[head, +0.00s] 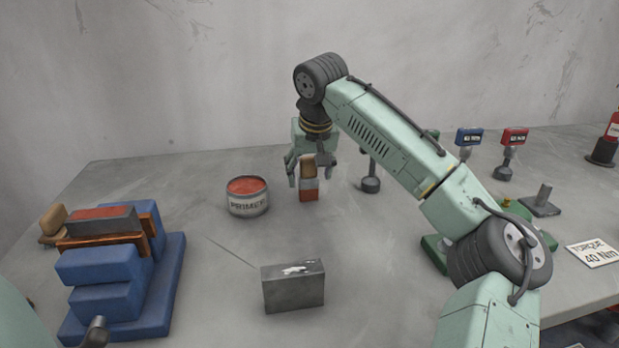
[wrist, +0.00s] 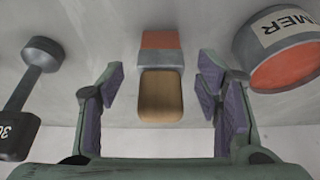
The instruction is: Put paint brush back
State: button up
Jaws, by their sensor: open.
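The paint brush (head: 309,186) stands upright on the table, with a tan wooden handle on top, a grey band and a red-orange lower part. It is just right of the primer can (head: 247,197), which is open and full of red paint. My gripper (head: 311,165) is open and points down over the brush, with its fingers to either side of the handle. In the wrist view the brush (wrist: 160,92) sits between the purple finger pads, with a gap on both sides. The can also shows there at the upper right (wrist: 285,55).
A blue stepped stand (head: 110,268) at left bears a grey-and-red piece with a wooden knob. A grey metal box (head: 293,287) is in front. A dark weight-like post (head: 371,178) stands right of my gripper. Blue and red gauges (head: 514,140) stand farther right.

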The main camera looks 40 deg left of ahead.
jog(key=v, duration=1)
jog(key=shift+r+b, duration=0.2)
jog(key=shift+b, duration=0.2)
